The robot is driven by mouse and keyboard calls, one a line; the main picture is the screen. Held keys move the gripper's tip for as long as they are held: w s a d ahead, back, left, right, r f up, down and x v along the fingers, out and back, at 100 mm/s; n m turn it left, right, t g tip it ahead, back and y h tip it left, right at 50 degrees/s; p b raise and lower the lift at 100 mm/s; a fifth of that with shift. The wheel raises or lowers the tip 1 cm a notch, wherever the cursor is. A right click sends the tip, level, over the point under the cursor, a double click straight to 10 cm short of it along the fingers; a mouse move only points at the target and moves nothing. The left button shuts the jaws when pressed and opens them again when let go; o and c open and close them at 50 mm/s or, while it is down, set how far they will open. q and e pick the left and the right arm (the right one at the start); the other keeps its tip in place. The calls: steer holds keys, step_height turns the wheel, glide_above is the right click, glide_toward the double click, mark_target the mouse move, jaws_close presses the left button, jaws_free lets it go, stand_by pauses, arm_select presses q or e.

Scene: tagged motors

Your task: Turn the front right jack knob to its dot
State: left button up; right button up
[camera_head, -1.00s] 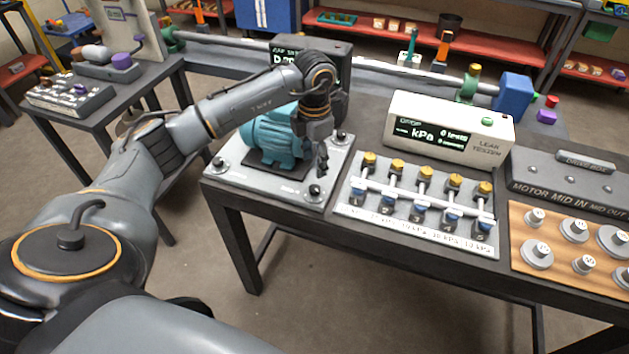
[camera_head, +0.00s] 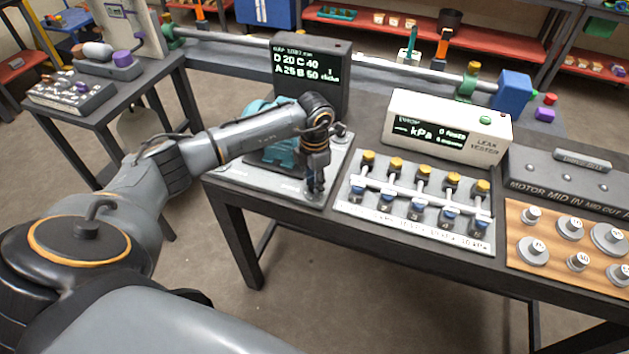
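The teal motor (camera_head: 262,150) sits on a pale base plate (camera_head: 250,183) on the table, partly hidden by my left arm. My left gripper (camera_head: 315,188) points down at the plate's front right corner, with its fingertips at the front right jack knob (camera_head: 314,197). The fingers hide most of this knob and its dot. I cannot tell whether they are closed on it or only around it. Another jack knob (camera_head: 341,130) shows at the back right corner. My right gripper is not in view.
A dark display box (camera_head: 312,75) behind the motor reads "D 20 C 40" and "A 25 B 50 clicks". To the right stand a valve rack (camera_head: 415,205), a white leak tester (camera_head: 447,128) and a wooden board of weights (camera_head: 545,236). The table's front edge is close to the gripper.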

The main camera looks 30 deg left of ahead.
arm_select(q)
jaws_close()
steer(key=shift+f+m+b, duration=0.15)
steer(key=shift+m+b, duration=0.75)
steer(key=shift+b, duration=0.15)
steer(key=shift+w+m+b, duration=0.1)
steer(key=shift+m+b, duration=1.1)
steer(key=shift+b, duration=0.05)
steer(key=m+b, duration=0.3)
steer(key=shift+m, duration=0.3)
steer(key=shift+m+b, duration=1.1)
steer(key=shift+m, duration=0.8)
steer(key=shift+r, duration=0.2)
steer(key=o, duration=0.6)
jaws_free()
steer(key=shift+o, duration=0.2)
